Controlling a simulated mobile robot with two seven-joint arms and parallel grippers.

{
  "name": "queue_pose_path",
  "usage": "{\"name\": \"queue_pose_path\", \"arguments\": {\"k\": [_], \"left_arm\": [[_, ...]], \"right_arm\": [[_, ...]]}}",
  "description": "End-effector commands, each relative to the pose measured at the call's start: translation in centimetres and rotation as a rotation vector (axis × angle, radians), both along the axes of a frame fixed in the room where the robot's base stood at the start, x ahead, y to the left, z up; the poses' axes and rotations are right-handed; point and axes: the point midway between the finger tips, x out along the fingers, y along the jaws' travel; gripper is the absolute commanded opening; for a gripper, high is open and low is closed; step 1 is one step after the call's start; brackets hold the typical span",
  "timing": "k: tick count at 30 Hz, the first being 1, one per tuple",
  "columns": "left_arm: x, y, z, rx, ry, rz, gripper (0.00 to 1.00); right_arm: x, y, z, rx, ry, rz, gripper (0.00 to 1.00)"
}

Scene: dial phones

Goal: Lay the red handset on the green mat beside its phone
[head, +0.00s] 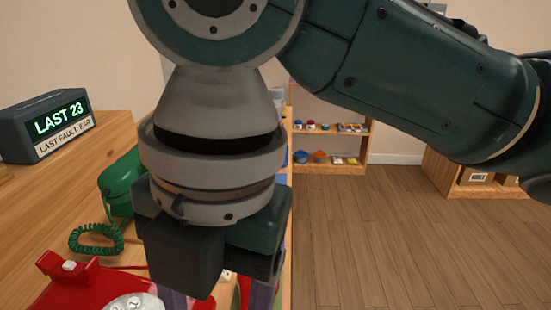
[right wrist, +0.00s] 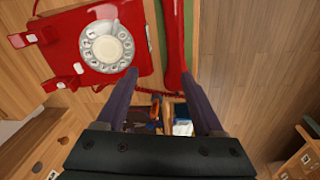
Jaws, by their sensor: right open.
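The red phone (right wrist: 85,62) with its white dial (right wrist: 105,45) sits on the wooden desk, its cradle empty; in the head view it shows at the bottom left (head: 85,288). The red handset (right wrist: 174,45) lies lengthwise over the green mat (right wrist: 189,30), just right of the phone, with mat strips showing on both sides. Whether it rests fully on the mat I cannot tell. My right gripper (right wrist: 160,80) is open, its fingers around the handset's near end, which is closer to the right fingertip. In the head view my right arm hides most of the handset. My left gripper is out of view.
A green phone (head: 120,180) with a coiled cord (head: 97,240) stands farther back on the desk. A display box (head: 48,125) reads "LAST 23, LAST FAULT: EAR". The desk edge is close to the mat's right, with open floor (head: 400,240) beyond. Shelves (head: 330,165) stand behind.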

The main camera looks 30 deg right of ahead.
Motion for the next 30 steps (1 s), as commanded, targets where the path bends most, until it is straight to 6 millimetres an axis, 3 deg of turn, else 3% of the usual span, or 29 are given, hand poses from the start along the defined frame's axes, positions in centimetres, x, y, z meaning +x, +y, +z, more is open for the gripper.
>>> {"name": "queue_pose_path", "arguments": {"k": [4, 8, 12, 18, 23, 30], "left_arm": [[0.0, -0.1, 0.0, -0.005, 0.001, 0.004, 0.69], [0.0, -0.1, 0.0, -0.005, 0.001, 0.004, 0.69], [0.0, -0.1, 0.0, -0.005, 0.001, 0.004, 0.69], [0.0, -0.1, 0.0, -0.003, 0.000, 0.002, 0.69], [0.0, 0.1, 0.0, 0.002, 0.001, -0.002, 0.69], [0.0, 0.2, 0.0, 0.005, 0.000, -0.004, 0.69]], "right_arm": [[-2.5, 2.8, -1.5, 0.203, 0.037, -0.407, 0.69], [-3.6, 2.1, -2.5, 0.333, 0.083, -0.880, 0.69], [-5.4, -2.1, -4.2, 0.383, 0.112, -1.417, 0.69], [-9.0, -9.3, -5.9, 0.339, 0.049, -1.969, 0.69], [-10.5, -12.0, -6.1, 0.310, 0.000, -2.133, 0.69], [-10.6, -12.2, -6.2, 0.307, -0.005, -2.147, 0.69]]}}
